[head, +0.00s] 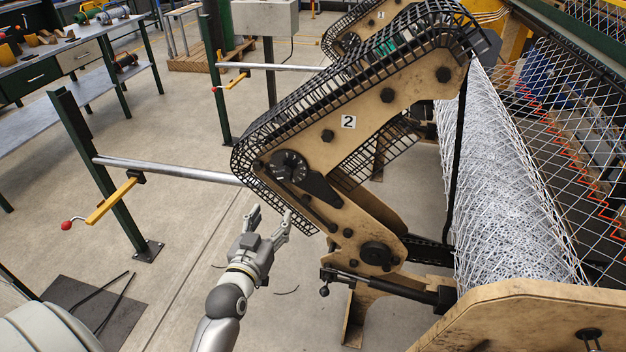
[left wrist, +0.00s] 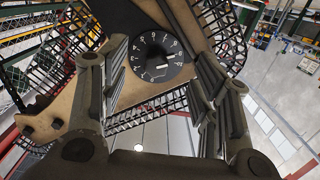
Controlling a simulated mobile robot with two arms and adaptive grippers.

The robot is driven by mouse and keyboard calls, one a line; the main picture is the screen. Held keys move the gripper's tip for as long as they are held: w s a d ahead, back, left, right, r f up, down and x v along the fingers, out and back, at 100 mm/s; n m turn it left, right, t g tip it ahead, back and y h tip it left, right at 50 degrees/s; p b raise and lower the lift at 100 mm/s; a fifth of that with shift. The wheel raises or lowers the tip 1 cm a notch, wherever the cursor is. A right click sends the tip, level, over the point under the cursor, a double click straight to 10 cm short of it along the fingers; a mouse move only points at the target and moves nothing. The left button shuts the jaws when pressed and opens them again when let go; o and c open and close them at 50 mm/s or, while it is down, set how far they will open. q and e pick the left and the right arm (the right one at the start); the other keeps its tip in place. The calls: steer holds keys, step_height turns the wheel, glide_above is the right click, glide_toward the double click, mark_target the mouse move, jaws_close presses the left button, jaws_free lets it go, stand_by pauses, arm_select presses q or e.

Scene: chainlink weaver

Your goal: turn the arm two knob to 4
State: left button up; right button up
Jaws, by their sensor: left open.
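The arm two knob (head: 290,167) is a round black dial with white markings, on the tan arm plate labelled 2 (head: 348,122). In the left wrist view the dial (left wrist: 157,57) faces me, framed between my two fingers, with light digits around its rim. I cannot tell which number it is set to. My left gripper (head: 269,218) is open and empty, below and slightly left of the knob in the head view, apart from it. In the left wrist view my left gripper (left wrist: 160,75) has its fingers spread on either side of the dial. My right gripper is not in view.
A black mesh guard (head: 262,192) runs along the arm's edge close to my left gripper. A metal bar (head: 165,170) on a green post (head: 98,170) is to the left. A wire mesh roll (head: 505,205) lies at right.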

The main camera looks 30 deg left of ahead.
mark_target(284, 178)
arm_select(q)
steer(key=shift+t, duration=0.5)
steer(key=w+r+b, duration=0.1)
steer(key=w, duration=0.2)
steer(key=w+a+r+b, duration=0.1)
steer(key=w, duration=0.2)
steer(key=w+a+r+b, duration=0.1)
steer(key=w, duration=0.2)
steer(key=shift+w+a+r, duration=0.2)
steer(key=shift+w+a, duration=0.05)
steer(key=shift+w, duration=0.05)
steer(key=shift+w+a+b, duration=0.15)
steer(key=shift+w+b, duration=0.15)
steer(key=shift+w, duration=0.3)
steer(key=shift+r, duration=0.1)
steer(key=c, duration=1)
